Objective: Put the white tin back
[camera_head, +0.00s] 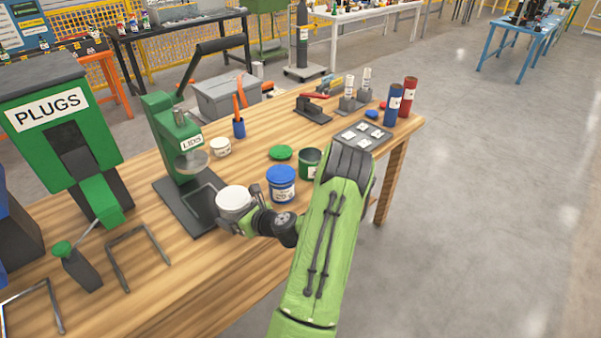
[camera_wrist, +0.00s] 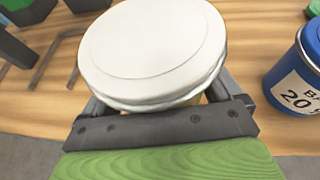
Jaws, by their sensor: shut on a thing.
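The white tin (camera_head: 234,199) is held by my gripper (camera_head: 246,206) above the front part of the wooden table. In the wrist view the white tin (camera_wrist: 152,50) fills the space between the fingers of my gripper (camera_wrist: 158,100), its round white lid facing the camera. My gripper is shut on it. The tin appears slightly tilted. Its underside and whether it touches the table are hidden.
A blue tin (camera_head: 282,184) stands just right of the held tin, with a green tin (camera_head: 310,162) behind it. The green LIDS press (camera_head: 178,140) with its dark base (camera_head: 190,213) stands to the left. Metal brackets (camera_head: 138,256) lie at the front left. A small white tub (camera_head: 220,147) stands behind.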

